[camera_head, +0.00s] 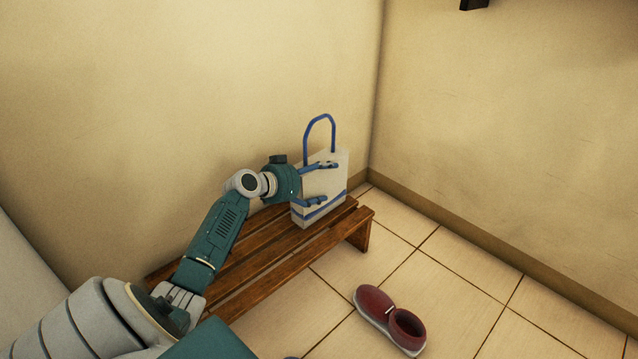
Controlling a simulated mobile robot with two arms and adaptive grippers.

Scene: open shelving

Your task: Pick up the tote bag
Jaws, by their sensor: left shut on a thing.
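The tote bag (337,178) is white with blue stripes near its bottom and a tall blue handle loop on top. It stands upright at the right end of the wooden bench (262,264), close to the wall. My left gripper (327,183) reaches in from the left and is shut on the tote bag, at the bag's body below the handle. Its two fingers show one above the other against the bag. The bag's left edge is partly hidden by the gripper. My right gripper is not in view.
A dark red shoe (374,306) lies on the tiled floor (460,265) right of the bench. Walls meet in a corner just behind and right of the bag. A dark object (473,4) shows at the top edge. The floor at the right is clear.

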